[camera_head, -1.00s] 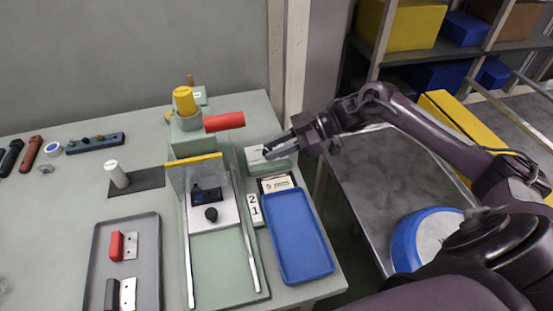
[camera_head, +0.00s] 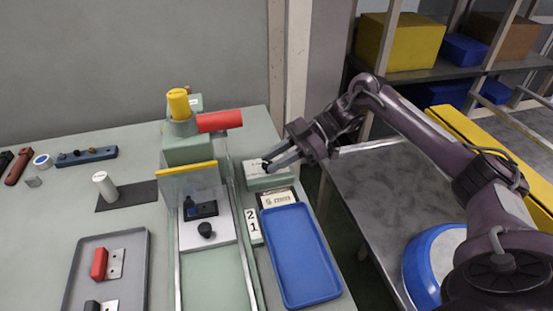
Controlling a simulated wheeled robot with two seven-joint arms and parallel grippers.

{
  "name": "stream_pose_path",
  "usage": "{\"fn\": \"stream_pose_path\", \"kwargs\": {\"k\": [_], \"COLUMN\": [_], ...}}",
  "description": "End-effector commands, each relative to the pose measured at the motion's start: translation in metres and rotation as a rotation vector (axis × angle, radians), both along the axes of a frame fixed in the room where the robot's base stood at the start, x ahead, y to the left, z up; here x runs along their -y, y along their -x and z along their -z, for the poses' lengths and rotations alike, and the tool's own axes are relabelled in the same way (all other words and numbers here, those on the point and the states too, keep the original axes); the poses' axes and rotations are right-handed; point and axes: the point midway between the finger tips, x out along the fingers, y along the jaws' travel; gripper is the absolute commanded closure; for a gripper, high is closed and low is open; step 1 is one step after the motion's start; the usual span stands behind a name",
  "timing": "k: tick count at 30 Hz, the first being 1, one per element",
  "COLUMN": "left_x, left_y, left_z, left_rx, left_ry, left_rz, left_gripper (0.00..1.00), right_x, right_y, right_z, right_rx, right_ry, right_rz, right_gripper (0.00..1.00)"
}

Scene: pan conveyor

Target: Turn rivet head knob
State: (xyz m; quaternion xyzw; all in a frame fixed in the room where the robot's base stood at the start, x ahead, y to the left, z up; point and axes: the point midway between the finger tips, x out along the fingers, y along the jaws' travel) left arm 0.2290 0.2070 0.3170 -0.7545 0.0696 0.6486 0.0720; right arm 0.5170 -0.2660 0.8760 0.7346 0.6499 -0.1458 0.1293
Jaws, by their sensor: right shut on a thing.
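A small green box with a pale top (camera_head: 262,182) stands at the right rear of the bench, beside the riveting machine (camera_head: 186,150). A small dark knob (camera_head: 265,167) shows at this box, mostly hidden by the fingertips. My right gripper (camera_head: 268,163) reaches in from the right and is shut on this knob. The machine has a yellow cap, a red cylinder and a clear guard with a yellow top edge. My left gripper is out of view.
A blue tray (camera_head: 332,290) lies in front of the box, with a card holder (camera_head: 278,198) between them. A grey tray (camera_head: 143,250) with red and black handled parts is at left. A white cylinder (camera_head: 104,186) stands on a dark mat. A metal table (camera_head: 385,190) is at right.

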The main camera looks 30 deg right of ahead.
Motion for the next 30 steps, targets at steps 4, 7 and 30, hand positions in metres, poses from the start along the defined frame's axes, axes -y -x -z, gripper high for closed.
{"fn": "stream_pose_path", "kwargs": {"k": [4, 7, 30], "left_x": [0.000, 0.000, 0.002], "left_y": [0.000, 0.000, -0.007], "left_z": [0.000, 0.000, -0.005], "left_rx": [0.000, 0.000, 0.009], "left_ry": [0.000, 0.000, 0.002], "left_rz": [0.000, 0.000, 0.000], "left_gripper": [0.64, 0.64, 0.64], "right_x": [-0.001, -0.001, 0.049], "right_y": [0.000, 0.000, 0.005], "right_z": [0.001, 0.001, -0.022], "right_rx": [-0.001, -0.001, 0.002], "right_ry": [0.000, 0.000, 0.003], "right_rz": [-0.001, -0.001, 0.003], "right_gripper": [0.98, 0.65, 0.55]}}
